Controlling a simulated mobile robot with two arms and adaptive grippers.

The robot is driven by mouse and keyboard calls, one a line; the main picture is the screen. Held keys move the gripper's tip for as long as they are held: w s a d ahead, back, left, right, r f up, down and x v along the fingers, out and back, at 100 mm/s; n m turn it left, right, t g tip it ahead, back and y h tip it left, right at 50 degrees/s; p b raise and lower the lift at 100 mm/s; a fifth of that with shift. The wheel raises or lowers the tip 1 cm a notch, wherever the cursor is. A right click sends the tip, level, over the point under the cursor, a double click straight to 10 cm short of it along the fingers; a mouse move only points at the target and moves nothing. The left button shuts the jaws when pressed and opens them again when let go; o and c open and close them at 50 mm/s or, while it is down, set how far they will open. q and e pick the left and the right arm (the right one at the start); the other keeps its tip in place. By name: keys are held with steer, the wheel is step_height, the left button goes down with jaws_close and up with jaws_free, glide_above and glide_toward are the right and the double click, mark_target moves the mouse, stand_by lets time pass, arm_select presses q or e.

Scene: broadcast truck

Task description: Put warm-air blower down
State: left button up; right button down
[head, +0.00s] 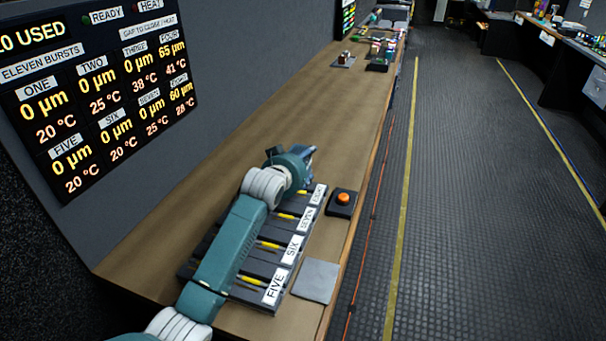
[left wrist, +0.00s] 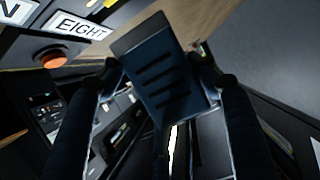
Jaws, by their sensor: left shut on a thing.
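The warm-air blower (left wrist: 165,80) is a dark blue-black block with several slots in its face, seen in the left wrist view. My left gripper (left wrist: 158,72) is shut on it, with one finger on either side. In the head view my left gripper (head: 292,158) is over the far end of the row of labelled bays (head: 262,252). There the blower is mostly hidden by the gripper and small, so its height above the bench is hard to tell. My right gripper is in neither view.
The wooden bench (head: 150,225) runs away along the wall, with clear room beyond the bays. A black box with an orange button (head: 343,198) and a grey square plate (head: 316,281) lie near the front edge. Small items (head: 378,58) stand farther along. A wall display (head: 95,85) shows readings.

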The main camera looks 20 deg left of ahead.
arm_select(q)
step_height(320, 180, down, 3)
steer(key=shift+f, duration=0.75)
steer(key=o, duration=1.5)
steer(key=shift+f, duration=0.1)
steer(key=shift+o, duration=0.8)
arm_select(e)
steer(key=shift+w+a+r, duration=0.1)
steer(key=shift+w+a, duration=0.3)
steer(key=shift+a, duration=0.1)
